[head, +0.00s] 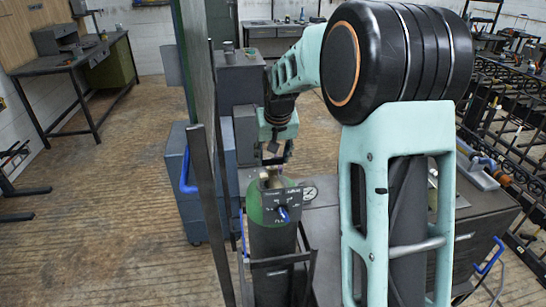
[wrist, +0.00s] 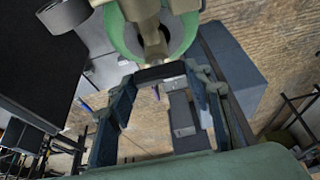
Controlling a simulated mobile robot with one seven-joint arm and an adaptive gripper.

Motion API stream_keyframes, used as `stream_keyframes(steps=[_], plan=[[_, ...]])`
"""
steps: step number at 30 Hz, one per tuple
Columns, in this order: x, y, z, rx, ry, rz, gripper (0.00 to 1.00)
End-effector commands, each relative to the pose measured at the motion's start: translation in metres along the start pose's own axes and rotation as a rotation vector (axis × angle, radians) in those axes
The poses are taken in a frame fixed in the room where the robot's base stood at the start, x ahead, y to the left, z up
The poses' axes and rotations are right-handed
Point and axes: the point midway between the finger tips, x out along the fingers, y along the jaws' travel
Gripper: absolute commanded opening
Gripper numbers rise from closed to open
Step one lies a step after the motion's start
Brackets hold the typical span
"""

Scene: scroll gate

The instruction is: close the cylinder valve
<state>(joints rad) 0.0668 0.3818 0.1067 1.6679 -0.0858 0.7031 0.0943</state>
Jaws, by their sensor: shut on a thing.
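The gas cylinder (head: 268,240) stands upright in the head view, with a green shoulder and a dark body. A gauge (head: 310,193) and a dark panel with a small blue knob (head: 283,214) are at its top. My gripper (head: 272,160) points down over the cylinder's top. In the wrist view the fingers of my gripper (wrist: 160,76) are shut on a dark valve handle (wrist: 160,72), in front of the brass-coloured valve body (wrist: 150,35). The green shoulder (wrist: 122,38) shows behind the valve. The fingers partly hide the handle; its turn angle cannot be told.
A tall dark panel with a post (head: 205,170) stands close left of the cylinder. A blue-grey cabinet (head: 200,185) is behind it. A workbench (head: 70,65) is at the far left and dark racks (head: 500,110) at the right. The wooden floor at left is mostly clear.

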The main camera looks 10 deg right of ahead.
Motion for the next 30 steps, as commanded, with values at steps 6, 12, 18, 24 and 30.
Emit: stream_keyframes(steps=[6, 12, 18, 24, 30], plan=[[-0.001, 0.000, -0.001, 0.003, 0.003, -0.001, 0.47], [0.000, 0.000, -0.001, 0.002, 0.002, -0.001, 0.64], [0.000, 0.000, 0.000, 0.000, 0.001, -0.001, 0.64], [-0.016, 0.000, -0.002, 0.000, 0.005, -0.001, 0.64], [-0.057, 0.000, -0.002, 0.000, 0.006, 0.000, 0.64]])
